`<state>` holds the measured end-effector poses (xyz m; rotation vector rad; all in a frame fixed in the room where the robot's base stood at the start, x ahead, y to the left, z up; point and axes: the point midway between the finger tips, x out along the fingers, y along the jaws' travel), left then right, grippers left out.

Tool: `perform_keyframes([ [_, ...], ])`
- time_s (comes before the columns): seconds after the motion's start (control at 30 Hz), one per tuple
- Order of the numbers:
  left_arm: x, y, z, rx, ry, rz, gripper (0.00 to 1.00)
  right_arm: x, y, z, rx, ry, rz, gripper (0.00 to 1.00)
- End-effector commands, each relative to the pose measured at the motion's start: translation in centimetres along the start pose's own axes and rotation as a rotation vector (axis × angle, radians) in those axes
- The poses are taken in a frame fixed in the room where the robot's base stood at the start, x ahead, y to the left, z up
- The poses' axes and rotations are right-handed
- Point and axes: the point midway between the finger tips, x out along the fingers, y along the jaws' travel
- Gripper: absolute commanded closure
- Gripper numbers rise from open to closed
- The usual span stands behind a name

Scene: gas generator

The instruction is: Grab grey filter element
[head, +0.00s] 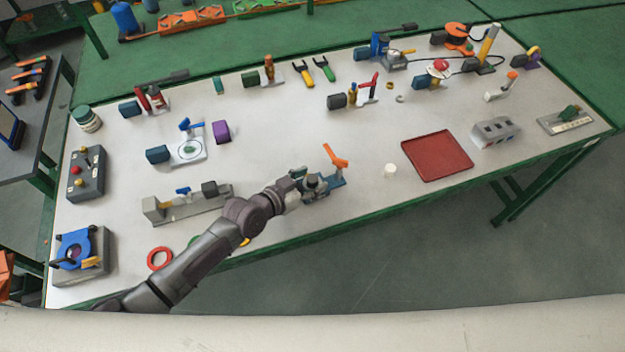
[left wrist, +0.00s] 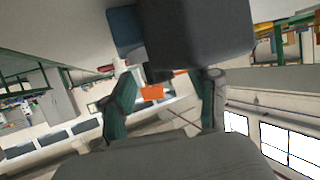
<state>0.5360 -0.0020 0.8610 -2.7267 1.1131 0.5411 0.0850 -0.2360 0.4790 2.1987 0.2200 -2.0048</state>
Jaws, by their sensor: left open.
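My left gripper (head: 318,184) reaches over the table's front edge, beside a small blue stand (head: 337,179) with an orange lever (head: 337,158). In the left wrist view its two fingers (left wrist: 168,84) are apart, and a large dark grey block (left wrist: 197,35) fills the space beyond them. The block may be the grey filter element, but I cannot tell for sure. Whether the fingers touch it is unclear. A bit of orange (left wrist: 152,92) shows between the fingers. In the head view my gripper hides part of the stand. My right gripper is out of view.
A red tray (head: 437,156) and a small white cylinder (head: 390,171) lie right of the gripper. A long grey fixture (head: 187,205) stands to its left, near my forearm. A red ring (head: 160,258) lies near the front edge. The table middle has free room.

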Motion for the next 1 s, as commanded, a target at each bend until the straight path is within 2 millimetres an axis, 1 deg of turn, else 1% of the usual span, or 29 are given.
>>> perform_keyframes([
  [0.03,0.0,0.0,0.0,0.000,0.000,0.000,0.45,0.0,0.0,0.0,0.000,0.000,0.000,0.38],
  [0.17,0.0,0.0,0.0,0.000,0.000,0.000,0.67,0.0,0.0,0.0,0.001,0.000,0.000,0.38],
  [0.2,0.0,0.0,0.0,0.000,0.000,0.000,0.73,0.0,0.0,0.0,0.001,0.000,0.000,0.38],
  [0.3,0.0,0.0,0.0,0.000,-0.001,0.000,0.89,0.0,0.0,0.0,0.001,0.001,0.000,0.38],
  [0.57,-0.1,0.0,0.0,0.000,-0.001,0.000,0.89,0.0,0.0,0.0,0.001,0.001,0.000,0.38],
  [0.73,-0.3,0.0,-0.6,0.000,0.000,0.000,0.89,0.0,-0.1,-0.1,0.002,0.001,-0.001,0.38],
  [0.87,-0.8,0.0,-2.0,0.000,0.003,0.000,0.89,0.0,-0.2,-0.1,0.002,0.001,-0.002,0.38],
  [0.97,-1.5,0.0,-3.6,0.001,0.004,0.000,0.89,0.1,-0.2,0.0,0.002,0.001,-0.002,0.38],
  [1.0,-1.5,0.5,-4.2,-0.002,0.004,0.002,0.89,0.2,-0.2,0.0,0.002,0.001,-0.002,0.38],
])
